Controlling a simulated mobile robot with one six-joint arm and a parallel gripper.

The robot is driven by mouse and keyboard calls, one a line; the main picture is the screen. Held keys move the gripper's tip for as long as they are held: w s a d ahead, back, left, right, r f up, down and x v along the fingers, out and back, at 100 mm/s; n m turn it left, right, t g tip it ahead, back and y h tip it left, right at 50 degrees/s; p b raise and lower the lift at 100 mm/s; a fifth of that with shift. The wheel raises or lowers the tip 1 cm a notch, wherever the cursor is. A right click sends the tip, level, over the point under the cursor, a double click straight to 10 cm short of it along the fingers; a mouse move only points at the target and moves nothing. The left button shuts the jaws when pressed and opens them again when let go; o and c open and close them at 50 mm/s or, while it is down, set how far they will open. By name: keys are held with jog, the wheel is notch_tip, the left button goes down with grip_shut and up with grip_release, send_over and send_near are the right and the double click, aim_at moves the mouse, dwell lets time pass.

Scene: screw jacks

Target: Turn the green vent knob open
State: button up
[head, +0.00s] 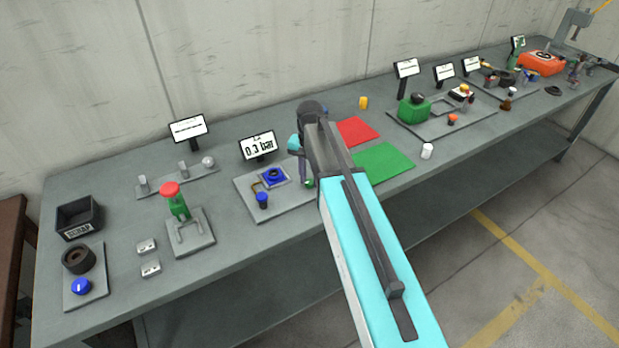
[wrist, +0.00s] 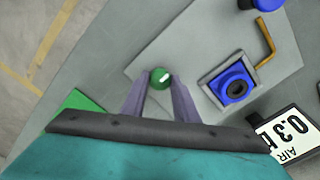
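The green vent knob (wrist: 160,78) has a white mark on top and sits on a grey plate (wrist: 135,63). In the wrist view it lies between my gripper's fingertips (wrist: 160,84), one finger on each side. The fingers are apart by about the knob's width, and I cannot tell if they touch it. An air display (head: 258,146) behind the plate reads 0.3 bar.
On the same plate are a blue square fitting (head: 273,176), a blue knob (head: 262,199) and a bent brass pipe (wrist: 265,40). A red mat (head: 357,131) and green mat (head: 384,163) lie to the right. A red-topped green jack (head: 178,203) stands left.

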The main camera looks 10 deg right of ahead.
jog(key=shift+n, duration=0.3)
jog(key=n+b, duration=0.1)
jog(key=n, duration=0.3)
jog(key=n+b, duration=0.1)
jog(key=n, duration=0.7)
jog(key=shift+n+b, duration=0.3)
jog(key=shift+n, duration=2.4)
jog(key=o, duration=1.1)
jog(key=shift+c, duration=0.2)
jog(key=shift+r, duration=0.1)
